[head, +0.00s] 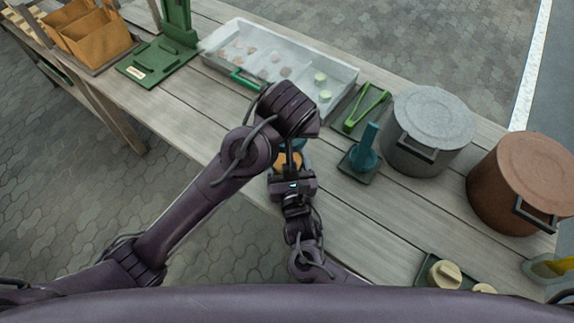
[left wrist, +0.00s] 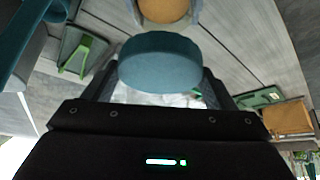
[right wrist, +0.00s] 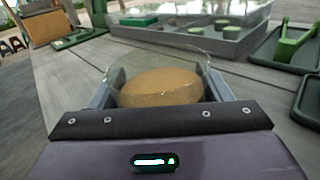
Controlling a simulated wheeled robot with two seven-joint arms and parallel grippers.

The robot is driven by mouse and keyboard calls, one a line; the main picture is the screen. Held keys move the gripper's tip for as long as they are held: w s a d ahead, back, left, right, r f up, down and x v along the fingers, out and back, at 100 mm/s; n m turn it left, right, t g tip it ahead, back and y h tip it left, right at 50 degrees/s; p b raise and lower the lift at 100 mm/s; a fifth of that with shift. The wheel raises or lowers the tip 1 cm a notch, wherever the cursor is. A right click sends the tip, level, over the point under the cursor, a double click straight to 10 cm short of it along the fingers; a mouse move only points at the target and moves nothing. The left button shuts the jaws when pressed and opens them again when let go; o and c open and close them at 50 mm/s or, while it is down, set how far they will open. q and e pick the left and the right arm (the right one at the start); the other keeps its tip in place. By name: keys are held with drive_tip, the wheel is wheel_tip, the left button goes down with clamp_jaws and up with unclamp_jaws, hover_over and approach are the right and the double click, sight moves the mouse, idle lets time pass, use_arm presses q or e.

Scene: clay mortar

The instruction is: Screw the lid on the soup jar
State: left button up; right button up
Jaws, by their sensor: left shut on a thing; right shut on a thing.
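The lid is a teal disc (left wrist: 160,62) held between the fingers of my left gripper (left wrist: 157,88). The soup jar (right wrist: 160,88) is clear glass with orange-brown soup. It stands between the fingers of my right gripper (right wrist: 163,95), which is shut on it. In the left wrist view the jar's open mouth (left wrist: 166,8) shows past the lid, apart from it in the picture. In the head view a bit of the jar (head: 288,161) shows beyond my right gripper (head: 291,178), with a teal edge of the lid (head: 298,145) near it. My left arm hides most of both.
A clear-covered tray (head: 335,98) lies behind the arms. Green tongs (head: 367,108), a teal tool on a stand (head: 366,150), a grey pot (head: 430,125) and a brown pot (head: 525,180) are to the right. Bare planks (head: 190,110) lie left.

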drive_tip(key=c, duration=0.5)
use_arm(q)
drive_tip(key=shift+f, duration=2.5)
use_arm(e)
drive_tip(key=shift+o, duration=0.2)
use_arm(q)
drive_tip(key=shift+f, duration=0.9)
drive_tip(key=shift+f, duration=0.55)
use_arm(e)
drive_tip(key=c, duration=0.5)
drive_tip(key=shift+s, duration=0.1)
use_arm(q)
drive_tip(key=shift+a+r+m+g+h, duration=0.15)
drive_tip(key=shift+m+h, duration=0.4)
drive_tip(key=shift+m, duration=0.6)
drive_tip(key=shift+d+f+m+g+h, duration=0.15)
drive_tip(key=shift+m+h, duration=0.35)
drive_tip(key=shift+m, duration=0.6)
drive_tip(key=shift+a+r+m+g+h, duration=0.15)
drive_tip(key=shift+m+h, duration=0.4)
drive_tip(key=shift+m, duration=0.6)
